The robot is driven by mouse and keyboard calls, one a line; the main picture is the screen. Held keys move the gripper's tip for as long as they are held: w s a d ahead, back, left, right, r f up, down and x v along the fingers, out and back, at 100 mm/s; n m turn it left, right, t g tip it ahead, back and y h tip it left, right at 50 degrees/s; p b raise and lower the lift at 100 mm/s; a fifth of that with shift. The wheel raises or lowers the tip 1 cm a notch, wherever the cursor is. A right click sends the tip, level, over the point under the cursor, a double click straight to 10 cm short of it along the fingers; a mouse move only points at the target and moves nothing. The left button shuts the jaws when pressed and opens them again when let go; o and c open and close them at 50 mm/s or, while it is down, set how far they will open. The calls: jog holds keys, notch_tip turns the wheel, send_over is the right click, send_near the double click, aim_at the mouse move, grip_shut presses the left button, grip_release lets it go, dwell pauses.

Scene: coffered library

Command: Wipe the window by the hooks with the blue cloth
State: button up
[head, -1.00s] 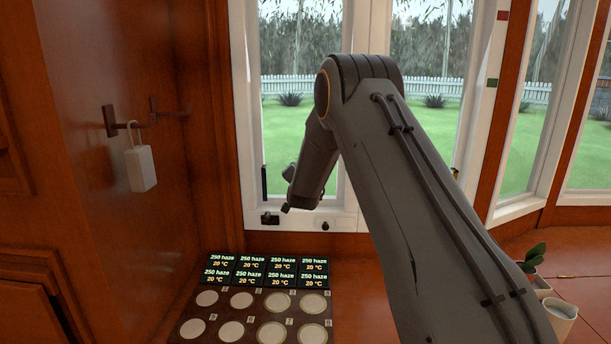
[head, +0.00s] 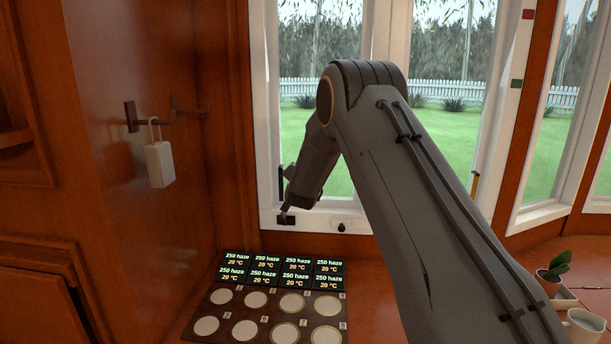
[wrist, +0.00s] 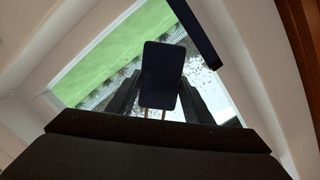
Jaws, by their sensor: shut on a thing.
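The window by the hooks (head: 345,150) has a white frame, and lawn and a fence show through it. It also shows in the wrist view (wrist: 105,60), with dark and pale specks at the lower right of the pane. My gripper (head: 285,212) is at the window's lower left corner in the head view, mostly hidden by my arm. The hooks (head: 165,118) are on the wooden wall at left.
A white tag-like object (head: 160,164) hangs from the nearer hook. A panel of lit displays and round pads (head: 275,300) lies below the window. A dark bar (wrist: 196,32) lies along the window frame. A potted plant (head: 553,268) and white cup (head: 586,326) stand at right.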

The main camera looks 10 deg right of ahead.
jog(key=s+d+r, duration=0.2)
jog(key=s+d, duration=0.2)
jog(key=d, duration=0.7)
jog(key=shift+r+p, duration=0.15)
jog(key=shift+p, duration=0.25)
dwell(1.0)
jog(key=shift+d, duration=0.1)
jog(key=shift+a+f+p+v, duration=0.15)
jog(key=shift+p+v, duration=0.5)
jog(key=shift+v, duration=0.8)
jog(key=shift+a+f+p+v, duration=0.15)
jog(key=shift+p+v, duration=0.45)
jog(key=shift+v, duration=0.85)
jog(key=shift+a+p+v, duration=0.2)
jog(key=shift+p+v, duration=0.4)
jog(key=shift+v, duration=0.9)
jog(key=shift+w+f, duration=0.1)
jog(key=shift+f, duration=0.15)
